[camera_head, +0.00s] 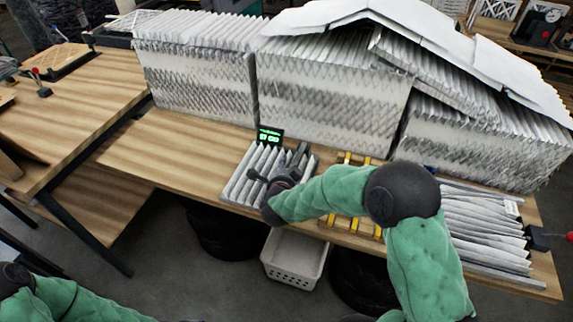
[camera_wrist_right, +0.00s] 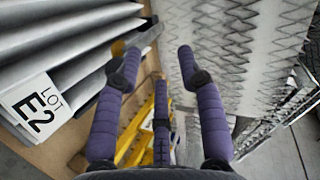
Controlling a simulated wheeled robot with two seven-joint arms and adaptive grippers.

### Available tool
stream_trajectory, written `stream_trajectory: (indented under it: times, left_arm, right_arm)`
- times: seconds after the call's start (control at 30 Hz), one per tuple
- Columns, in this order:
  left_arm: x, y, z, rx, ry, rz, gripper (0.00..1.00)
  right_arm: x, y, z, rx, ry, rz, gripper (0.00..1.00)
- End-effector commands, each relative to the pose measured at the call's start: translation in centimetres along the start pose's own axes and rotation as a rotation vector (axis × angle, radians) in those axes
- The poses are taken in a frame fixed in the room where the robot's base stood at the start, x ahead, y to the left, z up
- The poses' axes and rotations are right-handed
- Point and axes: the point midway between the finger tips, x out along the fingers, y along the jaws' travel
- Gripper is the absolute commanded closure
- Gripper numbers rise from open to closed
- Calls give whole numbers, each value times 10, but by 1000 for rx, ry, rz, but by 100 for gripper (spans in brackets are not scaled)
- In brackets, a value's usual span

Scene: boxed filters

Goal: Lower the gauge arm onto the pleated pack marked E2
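The pleated pack marked E2 (camera_wrist_right: 62,55) fills the upper left of the right wrist view, its white "LOT E2" label (camera_wrist_right: 38,108) facing the camera. In the head view a pleated pack (camera_head: 240,184) lies on the table beside my right gripper (camera_head: 284,172), which partly covers it. In the wrist view a grey bar (camera_wrist_right: 147,36), apparently the gauge arm, slants up near the fingertips of that gripper (camera_wrist_right: 158,68). Its purple fingers are spread, with no grip visible. I cannot tell whether a finger touches the bar. My left gripper is out of frame.
A green-lit display (camera_head: 269,136) stands behind the pack. Yellow rails (camera_head: 349,160) lie just right of my gripper. Tall filter stacks (camera_head: 330,105) line the back. More pleated packs (camera_head: 485,232) lie at right. A white basket (camera_head: 293,259) is below the table edge. The table's left part is clear.

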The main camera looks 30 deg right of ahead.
Motion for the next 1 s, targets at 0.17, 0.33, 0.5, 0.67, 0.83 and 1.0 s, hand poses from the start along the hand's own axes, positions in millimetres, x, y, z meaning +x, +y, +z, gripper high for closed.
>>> stream_trajectory:
  times: [0.17, 0.33, 0.5, 0.67, 0.83, 1.0]
  left_arm:
    - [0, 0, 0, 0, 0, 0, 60]
    - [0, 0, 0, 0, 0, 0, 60]
    - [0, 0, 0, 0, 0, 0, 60]
    - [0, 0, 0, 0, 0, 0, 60]
    - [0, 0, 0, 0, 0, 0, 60]
    - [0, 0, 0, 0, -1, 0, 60]
  right_arm:
    - [-38, -2, 2, -1, -5, -5, 63]
    - [-68, -2, 2, 0, -5, -5, 63]
    - [-85, -2, 2, -1, -5, -4, 63]
    - [-91, -1, 2, -1, -3, -2, 63]
    - [-91, -1, 2, -1, -3, -2, 63]
    - [-91, -1, 2, -1, -3, -2, 63]
